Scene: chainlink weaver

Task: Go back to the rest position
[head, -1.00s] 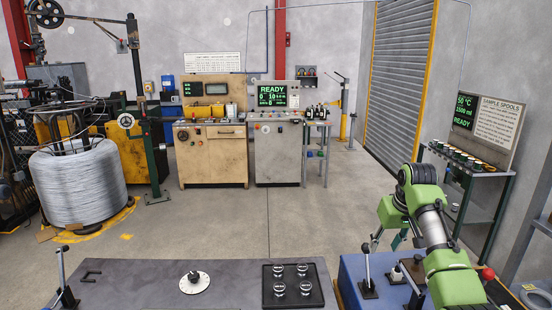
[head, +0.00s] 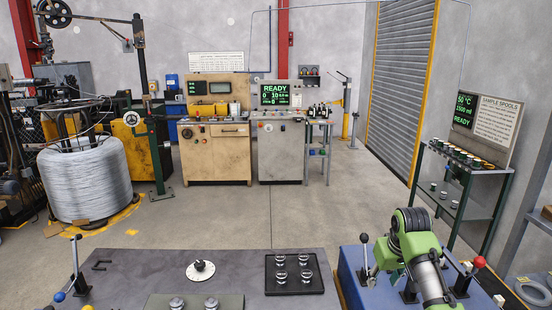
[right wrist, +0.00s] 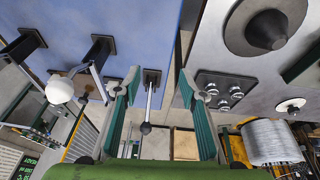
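My right gripper (right wrist: 158,85) shows in the right wrist view with its two teal fingers spread wide apart and nothing held between them. A lever with a dark ball knob (right wrist: 147,128) appears in the gap between the fingers; I cannot tell how far off it is. In the head view my green right arm reaches over the blue bench (head: 350,262) at the lower right, and its own body mostly hides the fingers. A lever with a dark knob (head: 364,238) stands just left of the arm there. My left gripper is not in either view.
A red-knobbed lever (head: 479,262) stands right of my arm. The grey bench (head: 130,270) carries a white dial (head: 200,270) and a black tray (head: 270,287) with several metal pieces. A spool rack (head: 465,155) stands behind at right. The middle floor is clear.

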